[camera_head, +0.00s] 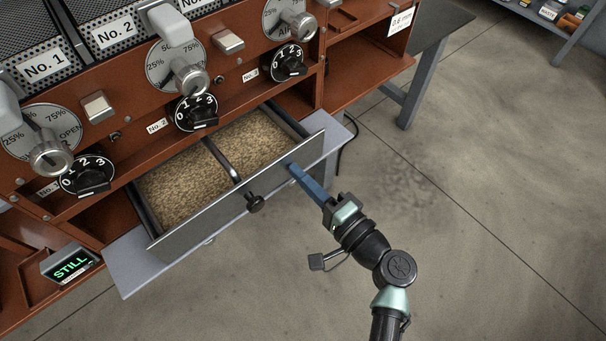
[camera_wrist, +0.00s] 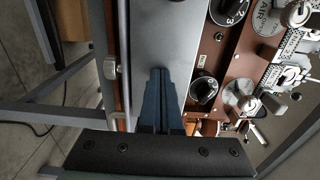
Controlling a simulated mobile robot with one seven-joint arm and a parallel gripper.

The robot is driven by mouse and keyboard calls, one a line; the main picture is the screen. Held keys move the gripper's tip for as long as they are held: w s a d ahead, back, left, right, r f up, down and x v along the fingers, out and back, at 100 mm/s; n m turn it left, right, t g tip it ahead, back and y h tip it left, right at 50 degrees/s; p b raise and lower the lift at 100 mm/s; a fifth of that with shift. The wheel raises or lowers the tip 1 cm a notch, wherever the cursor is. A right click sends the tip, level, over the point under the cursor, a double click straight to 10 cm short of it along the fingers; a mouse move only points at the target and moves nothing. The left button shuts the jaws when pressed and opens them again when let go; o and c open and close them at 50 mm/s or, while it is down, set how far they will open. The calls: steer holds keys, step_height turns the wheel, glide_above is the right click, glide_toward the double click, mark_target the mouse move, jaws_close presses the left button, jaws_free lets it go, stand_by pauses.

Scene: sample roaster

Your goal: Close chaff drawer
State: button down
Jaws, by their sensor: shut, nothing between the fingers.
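The chaff drawer (camera_head: 232,202) is pulled out of the red-brown roaster body, and tan chaff (camera_head: 200,178) fills its tray. A dark round knob (camera_head: 255,203) sits at the middle of its grey front panel. My gripper (camera_head: 293,169) is shut, with its blue fingers at the outer face of the panel, right of the knob. In the wrist view the blue fingertips (camera_wrist: 161,75) point at the grey panel (camera_wrist: 163,40). I cannot tell whether they touch it. Nothing shows between the fingers.
Numbered dials (camera_head: 288,63) and levers line the roaster front above the drawer. A grey ledge (camera_head: 125,267) lies under the drawer. A green-lit STILL sign (camera_head: 70,263) stands at the lower left. Table legs (camera_head: 420,92) stand at the upper right. The floor (camera_head: 480,220) at right is clear.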

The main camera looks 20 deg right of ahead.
mark_target(274, 157)
steer(key=b+x, duration=0.2)
steer(key=x, duration=0.6)
steer(key=shift+f, duration=0.15)
steer(key=shift+w+a, duration=0.1)
steer(key=shift+w, duration=0.1)
